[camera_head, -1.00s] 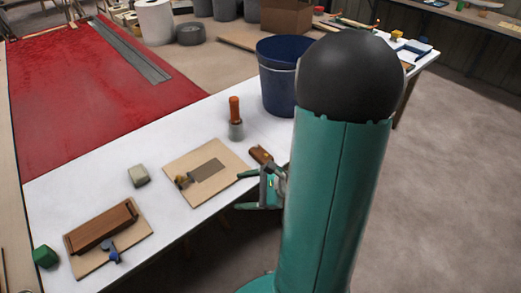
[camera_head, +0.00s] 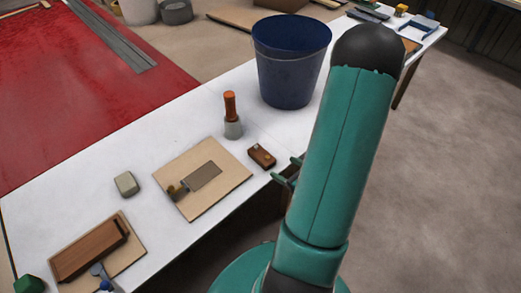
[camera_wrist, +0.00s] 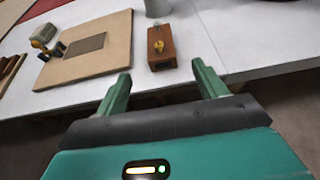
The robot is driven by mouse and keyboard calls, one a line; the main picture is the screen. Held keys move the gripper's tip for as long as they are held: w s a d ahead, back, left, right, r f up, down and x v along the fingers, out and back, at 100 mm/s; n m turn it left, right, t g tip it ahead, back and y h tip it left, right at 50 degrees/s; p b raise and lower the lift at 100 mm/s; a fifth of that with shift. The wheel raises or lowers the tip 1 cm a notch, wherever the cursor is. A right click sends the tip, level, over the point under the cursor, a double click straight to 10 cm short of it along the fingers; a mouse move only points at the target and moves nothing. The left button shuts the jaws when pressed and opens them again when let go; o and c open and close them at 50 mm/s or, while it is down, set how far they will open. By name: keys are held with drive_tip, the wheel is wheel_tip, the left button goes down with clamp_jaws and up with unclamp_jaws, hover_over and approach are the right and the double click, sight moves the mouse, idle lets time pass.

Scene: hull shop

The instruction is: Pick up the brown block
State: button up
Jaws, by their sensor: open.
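The brown block (camera_head: 262,156) lies on the white table near its front edge, just right of a square board. It also shows in the wrist view (camera_wrist: 161,48), with small yellowish-brass parts on its top. My gripper (camera_head: 286,172) is mostly hidden behind my arm in the head view, with its fingers just right of the block. In the wrist view my gripper (camera_wrist: 162,88) is open and empty, its two fingers pointing toward the block, which sits beyond the fingertips and between their lines. The block is not touched.
A board with a grey plate (camera_head: 204,176) lies left of the block. An orange-handled tool (camera_head: 231,113) stands behind it, and a blue bucket (camera_head: 288,70) further back. A beige block (camera_head: 126,184) and a brown wooden piece (camera_head: 90,250) are at left.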

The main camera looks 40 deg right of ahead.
sight(264, 156)
drive_tip(key=x, duration=0.8)
drive_tip(key=shift+d+f, duration=0.1)
drive_tip(key=shift+f, duration=0.1)
drive_tip(key=x, duration=0.5)
drive_tip(key=shift+w+r, duration=0.25)
drive_tip(key=shift+r, duration=0.05)
drive_tip(key=c, duration=1.1)
